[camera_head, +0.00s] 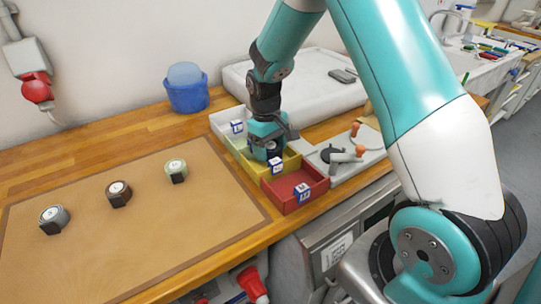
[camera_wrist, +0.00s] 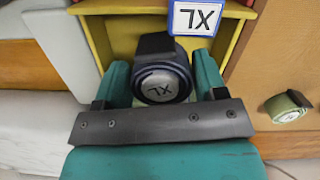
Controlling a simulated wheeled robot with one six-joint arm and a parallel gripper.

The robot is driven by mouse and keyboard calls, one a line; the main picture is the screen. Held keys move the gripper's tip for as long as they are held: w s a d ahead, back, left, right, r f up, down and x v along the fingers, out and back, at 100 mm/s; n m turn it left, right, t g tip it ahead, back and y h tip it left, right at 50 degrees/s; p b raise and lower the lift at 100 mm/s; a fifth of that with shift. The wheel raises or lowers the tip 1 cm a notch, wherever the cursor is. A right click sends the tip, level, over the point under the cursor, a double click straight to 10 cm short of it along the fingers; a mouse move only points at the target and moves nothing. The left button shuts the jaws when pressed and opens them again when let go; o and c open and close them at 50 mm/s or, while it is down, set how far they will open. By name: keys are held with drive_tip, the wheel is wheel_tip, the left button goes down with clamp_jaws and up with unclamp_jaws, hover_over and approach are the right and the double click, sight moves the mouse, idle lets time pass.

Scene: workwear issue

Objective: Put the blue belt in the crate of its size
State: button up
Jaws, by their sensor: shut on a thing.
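The blue belt (camera_wrist: 162,75) is a dark rolled belt with a round white XL tag. My gripper (camera_wrist: 163,88) is shut on it, with a teal finger on either side. In the head view my gripper (camera_head: 271,148) points down at the yellow crate (camera_head: 291,160). In the wrist view the belt appears between the yellow crate's walls (camera_wrist: 235,45), close to its XL label (camera_wrist: 196,18). I cannot tell whether the belt touches the crate floor. The red crate (camera_head: 318,183) stands in front and a whitish crate (camera_head: 222,121) behind, both labelled; their letters are too small to read surely.
A grey belt (camera_head: 53,217), a brown belt (camera_head: 118,193) and a green belt (camera_head: 176,169) lie on the tan mat (camera_head: 130,245) at left. A blue tub (camera_head: 187,95) stands behind. A grey plate with orange-knobbed clamps (camera_head: 347,150) is right of the crates.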

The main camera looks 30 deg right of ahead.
sight(270, 157)
drive_tip(key=shift+f, duration=1.7)
drive_tip(key=shift+f, duration=0.15)
drive_tip(key=o, duration=1.1)
drive_tip(key=shift+c, duration=0.2)
